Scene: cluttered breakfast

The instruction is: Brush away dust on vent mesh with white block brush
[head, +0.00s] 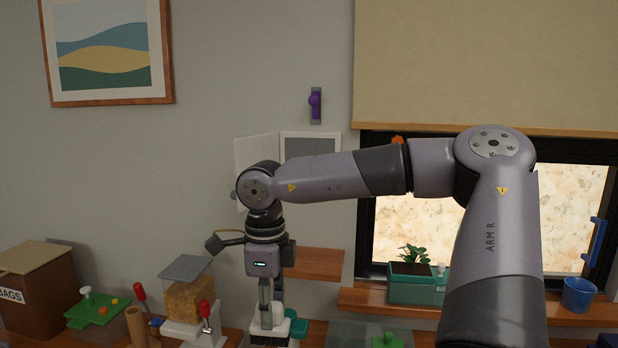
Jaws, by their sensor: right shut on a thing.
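The vent mesh (310,146) is a grey panel in a white frame on the wall. A white cover (255,155) stands swung open at its left. My right arm crosses in front of the vent's lower part. Dust on the mesh cannot be made out at this size. My right gripper (271,308) points down below the vent, over the counter. It is shut on a white block (267,318), which looks like the white block brush. Its lower part merges with white and teal things around it, so I cannot tell whether it touches them. My left gripper is not in view.
A small wooden shelf (313,263) is behind the right gripper. A planter (415,288) and a blue cup (578,294) stand on the windowsill.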

